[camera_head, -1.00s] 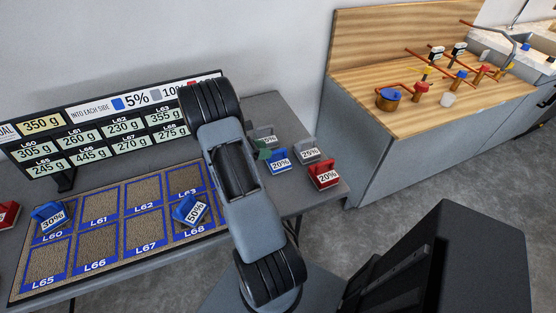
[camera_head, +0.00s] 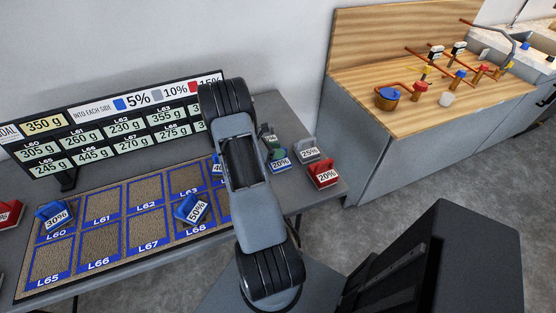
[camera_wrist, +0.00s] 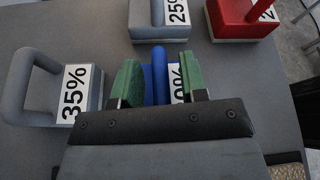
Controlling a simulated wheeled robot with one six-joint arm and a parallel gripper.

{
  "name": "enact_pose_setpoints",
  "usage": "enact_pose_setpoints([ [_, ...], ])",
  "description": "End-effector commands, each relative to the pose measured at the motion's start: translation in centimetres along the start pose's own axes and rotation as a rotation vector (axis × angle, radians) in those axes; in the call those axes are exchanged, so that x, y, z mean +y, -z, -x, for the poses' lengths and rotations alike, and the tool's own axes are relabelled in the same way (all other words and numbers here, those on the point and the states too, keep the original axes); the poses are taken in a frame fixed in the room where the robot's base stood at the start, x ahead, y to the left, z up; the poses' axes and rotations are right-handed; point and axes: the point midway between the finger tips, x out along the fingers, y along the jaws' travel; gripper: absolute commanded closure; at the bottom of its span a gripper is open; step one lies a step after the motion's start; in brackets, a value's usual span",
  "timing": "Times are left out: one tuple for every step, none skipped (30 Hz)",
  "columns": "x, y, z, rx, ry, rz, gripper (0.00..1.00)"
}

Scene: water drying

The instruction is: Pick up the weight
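My gripper (camera_wrist: 158,85) is open in the wrist view, its two green fingers on either side of the upright handle of a blue weight (camera_wrist: 159,62). Gaps show between the handle and the fingers. The weight's label is partly hidden by a finger. In the head view this blue weight (camera_head: 280,164) reads 20% and stands on the grey table, with a green finger just behind it. My arm hides most of the gripper there. Other weights stand close by: a grey 35% weight (camera_wrist: 38,88), a grey 25% weight (camera_head: 309,154) and a red 20% weight (camera_head: 323,174).
A mat with labelled squares (camera_head: 120,225) lies on the table at left, with blue weights (camera_head: 192,209) (camera_head: 54,215) on it. A board of gram values (camera_head: 110,125) stands behind. A wooden counter (camera_head: 420,80) with pipes is at right.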

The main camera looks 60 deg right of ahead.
Motion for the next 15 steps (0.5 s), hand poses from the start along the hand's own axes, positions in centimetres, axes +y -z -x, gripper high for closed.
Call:
enact_pose_setpoints([
  [0.0,-0.01,0.01,0.0,0.0,0.0,0.65],
  [0.0,-0.01,0.01,0.0,0.0,0.0,0.68],
  [-0.01,-0.01,0.02,0.0,0.0,0.0,0.72],
  [0.0,-0.01,0.02,0.0,0.0,0.0,0.75],
  [-0.01,-0.01,0.02,0.0,0.0,0.0,0.78],
  [-0.01,-0.01,0.02,0.0,0.0,0.0,0.82],
  [-0.01,-0.01,0.02,0.0,0.0,0.0,0.84],
  [-0.01,-0.01,0.02,0.0,0.0,0.0,0.87],
  [-0.01,-0.01,0.02,0.0,0.0,0.0,0.91],
  [-0.01,-0.01,0.02,0.0,0.0,0.0,0.94],
  [-0.01,-0.01,0.02,0.0,0.0,0.0,0.97],
  [-0.01,-0.01,0.02,0.0,0.0,0.0,1.0],
  [-0.01,-0.01,0.02,0.0,0.0,0.0,1.0],
  [-0.01,-0.01,0.02,0.0,0.0,0.0,1.0],
  [-0.01,-0.01,0.02,0.0,0.0,0.0,1.0],
])
